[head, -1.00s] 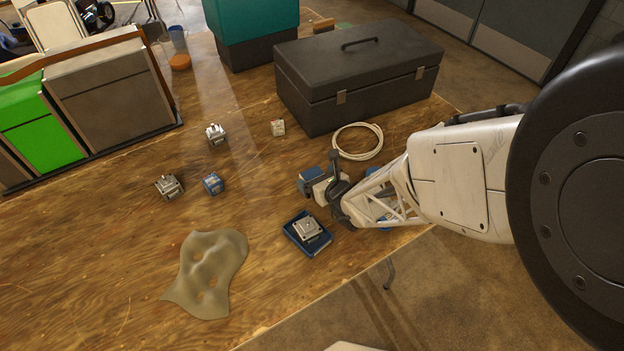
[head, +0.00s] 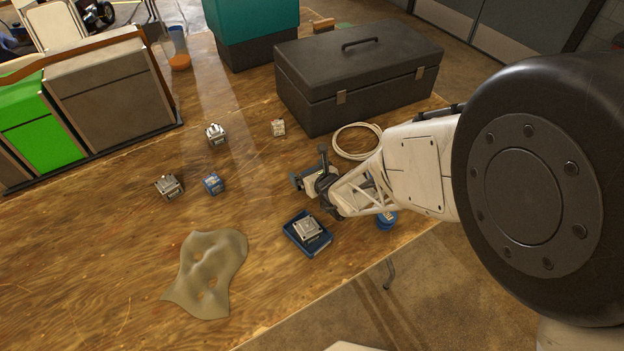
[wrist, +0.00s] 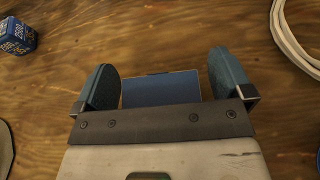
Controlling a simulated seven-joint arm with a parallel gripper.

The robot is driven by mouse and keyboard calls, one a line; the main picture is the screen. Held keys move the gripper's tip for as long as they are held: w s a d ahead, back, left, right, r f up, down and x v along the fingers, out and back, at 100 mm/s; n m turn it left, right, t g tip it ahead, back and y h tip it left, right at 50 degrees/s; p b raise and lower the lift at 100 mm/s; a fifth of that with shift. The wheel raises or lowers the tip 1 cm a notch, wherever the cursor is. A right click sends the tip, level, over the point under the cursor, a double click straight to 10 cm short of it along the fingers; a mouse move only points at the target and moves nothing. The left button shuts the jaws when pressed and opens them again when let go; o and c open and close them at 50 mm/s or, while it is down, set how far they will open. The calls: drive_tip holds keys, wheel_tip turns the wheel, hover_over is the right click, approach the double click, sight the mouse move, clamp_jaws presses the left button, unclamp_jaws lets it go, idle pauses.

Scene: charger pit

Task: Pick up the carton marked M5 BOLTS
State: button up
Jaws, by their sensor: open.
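My gripper (head: 310,170) is open above the table near the right edge, pointing down. In the wrist view, a blue box-like face (wrist: 162,88) lies between the two teal fingers, with a gap at each side; I can read no label on it. In the head view my gripper and arm hide that spot. A small blue carton with white print (head: 213,183) stands to the left, and it also shows at the wrist view's top left (wrist: 15,37). A small pale carton (head: 278,127) stands farther back. No M5 BOLTS marking is legible in these views.
A blue tray (head: 318,249) with a metal part lies just in front of my gripper. A cable coil (head: 343,152) and dark toolbox (head: 350,85) stand behind. A blue round item (head: 386,221) is at right, metal parts (head: 168,186) and a drab cloth-like sheet (head: 207,270) at left.

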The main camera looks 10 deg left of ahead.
idle(0.4)
drive_tip(key=c, duration=1.1)
drive_tip(key=shift+c, duration=0.2)
drive_tip(key=shift+r, duration=0.1)
drive_tip(key=shift+r, duration=4.95)
